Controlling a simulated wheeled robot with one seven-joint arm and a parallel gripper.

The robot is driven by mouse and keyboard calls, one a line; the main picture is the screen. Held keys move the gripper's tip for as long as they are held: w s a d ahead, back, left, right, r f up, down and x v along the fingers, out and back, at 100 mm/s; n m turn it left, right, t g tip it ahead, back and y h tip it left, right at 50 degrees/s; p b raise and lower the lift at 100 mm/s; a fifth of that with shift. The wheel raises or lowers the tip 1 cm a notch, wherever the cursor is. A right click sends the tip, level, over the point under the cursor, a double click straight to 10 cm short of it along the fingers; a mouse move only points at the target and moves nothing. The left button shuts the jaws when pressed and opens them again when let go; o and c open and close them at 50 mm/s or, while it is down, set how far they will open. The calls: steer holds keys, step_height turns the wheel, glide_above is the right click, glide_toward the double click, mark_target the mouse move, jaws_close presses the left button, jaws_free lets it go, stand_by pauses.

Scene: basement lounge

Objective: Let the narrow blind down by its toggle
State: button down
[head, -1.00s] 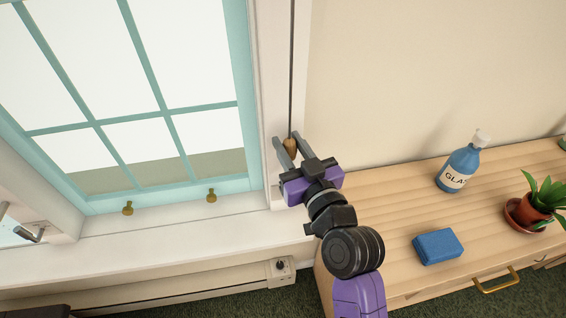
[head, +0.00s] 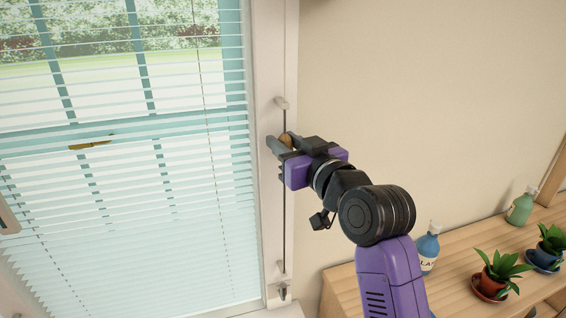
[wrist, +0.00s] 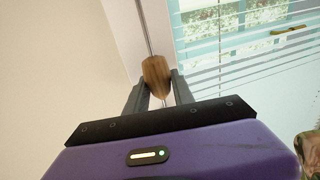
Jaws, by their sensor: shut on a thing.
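The wooden toggle (head: 286,139) is on a thin dark cord beside the window frame. My gripper (head: 279,142) is shut on it, just below a pale peg on the frame. The wrist view shows the brown toggle (wrist: 156,75) upright between the two grey fingers of my gripper (wrist: 157,94). The blind (head: 170,215) hangs over the window with its slats spread down to the lower part of the head view. Its bottom edge is not clear there. The slats of the blind also show in the wrist view (wrist: 215,70).
The cord runs down to a small metal fitting (head: 284,291) low on the frame. A wooden cabinet (head: 450,275) at lower right bears a blue bottle (head: 427,248), a green bottle (head: 520,207) and potted plants (head: 494,276). The wall right of my gripper is bare.

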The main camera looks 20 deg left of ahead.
steer(key=shift+r+p, duration=0.3)
steer(key=shift+r, duration=0.95)
steer(key=shift+r, duration=0.1)
steer(key=c, duration=1.1)
jaws_free()
steer(key=shift+o, duration=0.2)
